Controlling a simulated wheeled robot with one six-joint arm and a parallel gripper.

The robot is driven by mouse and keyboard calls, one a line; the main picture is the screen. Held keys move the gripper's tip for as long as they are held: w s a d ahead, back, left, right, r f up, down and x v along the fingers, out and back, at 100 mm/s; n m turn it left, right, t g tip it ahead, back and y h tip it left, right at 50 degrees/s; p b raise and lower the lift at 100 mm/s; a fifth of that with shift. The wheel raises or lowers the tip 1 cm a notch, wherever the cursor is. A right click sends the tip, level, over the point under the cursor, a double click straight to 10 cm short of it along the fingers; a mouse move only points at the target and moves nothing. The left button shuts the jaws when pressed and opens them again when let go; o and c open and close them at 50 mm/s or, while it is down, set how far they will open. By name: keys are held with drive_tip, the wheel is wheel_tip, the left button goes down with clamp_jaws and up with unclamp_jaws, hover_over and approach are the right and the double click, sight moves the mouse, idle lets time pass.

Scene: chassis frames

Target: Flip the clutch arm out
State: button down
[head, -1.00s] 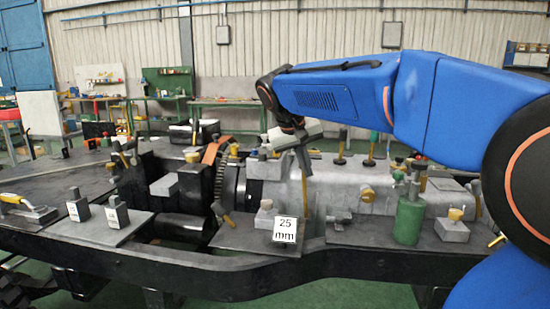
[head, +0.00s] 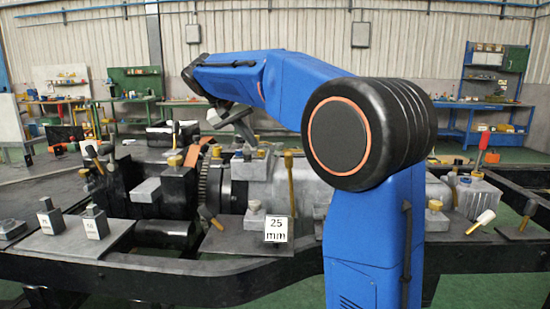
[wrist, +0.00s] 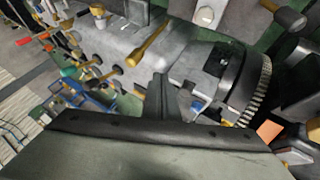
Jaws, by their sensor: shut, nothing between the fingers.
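A long thin lever with a yellow shaft (head: 291,178) stands upright on the grey housing, right of the toothed flywheel (head: 204,187). A yellow-shafted lever also shows in the wrist view (wrist: 148,45), slanting over the housing. A shorter lever with a dark head (head: 210,217) leans below the flywheel. I cannot tell for sure which of these is the clutch arm. My gripper (head: 240,138) is above the housing's left end, near the flywheel. In the wrist view my gripper (wrist: 158,98) is shut and empty, beside a grey block; contact cannot be told.
A white 25 mm tag (head: 277,230) stands on the front plate. Grey blocks (head: 94,222) sit on a plate at left. A red-handled tool (head: 481,150) and a white-tipped lever (head: 482,220) are at right. The black chassis rail (head: 200,283) runs along the front.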

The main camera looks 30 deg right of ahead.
drive_tip(key=d+f, duration=0.7)
drive_tip(key=d, duration=0.2)
drive_tip(key=shift+d+f, duration=0.25)
drive_tip(key=shift+d, duration=0.1)
idle(0.4)
drive_tip(key=s+d+m+t+y, duration=0.1)
drive_tip(key=s+d+y, duration=0.3)
drive_tip(key=s+d, duration=0.4)
drive_tip(key=d+t, duration=0.1)
drive_tip(key=d, duration=0.3)
drive_tip(key=shift+s+d+f+t, duration=0.15)
drive_tip(key=shift+f+t, duration=0.15)
drive_tip(key=shift+f, duration=0.05)
